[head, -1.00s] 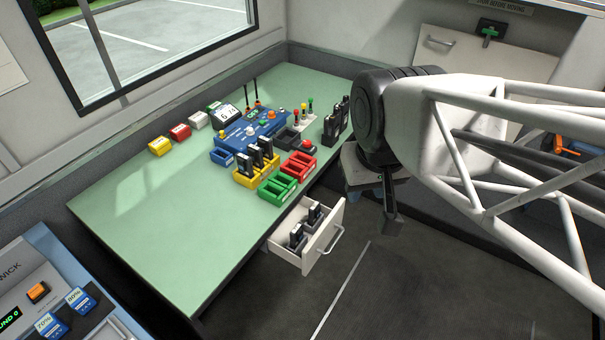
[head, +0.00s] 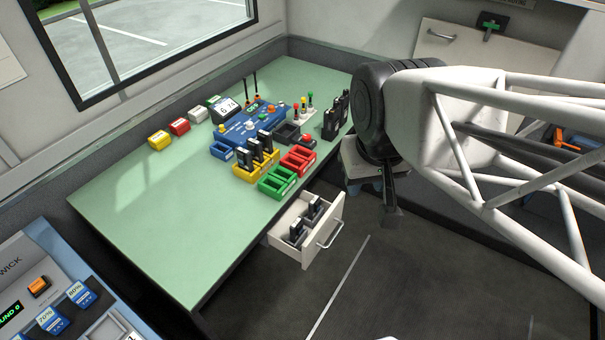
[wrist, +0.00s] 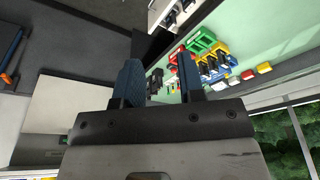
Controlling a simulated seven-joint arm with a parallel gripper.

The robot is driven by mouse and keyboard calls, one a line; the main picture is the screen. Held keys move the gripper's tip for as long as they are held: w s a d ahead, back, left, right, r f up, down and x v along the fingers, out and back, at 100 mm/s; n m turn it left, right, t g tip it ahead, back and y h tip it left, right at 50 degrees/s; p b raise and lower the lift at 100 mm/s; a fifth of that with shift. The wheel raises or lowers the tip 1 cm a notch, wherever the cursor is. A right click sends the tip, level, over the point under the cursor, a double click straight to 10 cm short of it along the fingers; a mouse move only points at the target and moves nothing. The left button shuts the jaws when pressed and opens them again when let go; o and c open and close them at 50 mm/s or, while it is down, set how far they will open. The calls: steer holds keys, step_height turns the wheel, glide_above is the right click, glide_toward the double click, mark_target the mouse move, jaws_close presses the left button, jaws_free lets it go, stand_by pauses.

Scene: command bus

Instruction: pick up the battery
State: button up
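Several black, battery-like blocks are in view, and I cannot tell which one is the task's battery. Some black blocks (head: 257,150) stand upright in the yellow tray (head: 245,177) on the table. Others (head: 296,231) stand in the open drawer (head: 291,254). Blue blocks labelled with percentages (head: 81,293) sit on the console at the lower left. My gripper (head: 392,208) hangs in the air right of the table and drawer, partly hidden by my arm. In the wrist view my gripper (wrist: 160,80) shows two fingers apart with nothing held between them.
The green table (head: 150,205) is clear at its left and front. Green (head: 277,182) and red (head: 299,160) trays, a blue unit with a display (head: 254,128), and upright black devices (head: 336,118) stand toward the back right. The drawer juts out over the floor.

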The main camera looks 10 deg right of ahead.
steer(key=o, duration=0.4)
steer(key=m+g, duration=0.3)
steer(key=m, duration=0.6)
glide_above(316, 200)
steer(key=f, duration=3.2)
steer(key=shift+s, duration=0.3)
steer(key=shift+w+f, duration=0.2)
steer(key=shift+f, duration=0.4)
